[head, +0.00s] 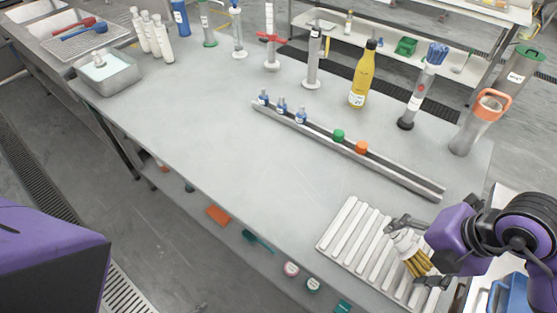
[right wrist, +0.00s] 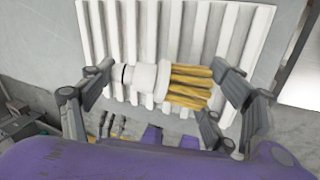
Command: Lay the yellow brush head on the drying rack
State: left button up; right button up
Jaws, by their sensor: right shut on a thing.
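The yellow brush head (head: 417,264) has a white body and yellow bristles. My right gripper (head: 413,250) is shut on it lengthwise, over the white slatted drying rack (head: 346,231) at the lower right of the table. In the right wrist view the brush head (right wrist: 185,87) lies across the slats, between the gripper's two fingers (right wrist: 165,84), white end left and bristles right. The rack (right wrist: 205,30) fills the background there. I cannot tell whether the brush head touches the slats. My left gripper is not in view.
A long grey rail (head: 400,178) with small bottles and green and orange caps lies behind the rack. A yellow bottle (head: 362,80) and several cylinders stand along the far edge. A metal basin (head: 107,72) is at the far left. The table's middle left is clear.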

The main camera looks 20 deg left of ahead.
jog(key=shift+f, duration=0.15)
jog(key=o, duration=1.1)
jog(key=shift+o, duration=0.2)
jog(key=v, duration=1.2)
jog(key=shift+r+p, duration=0.25)
jog(key=shift+p, duration=0.15)
jog(key=shift+s, duration=0.1)
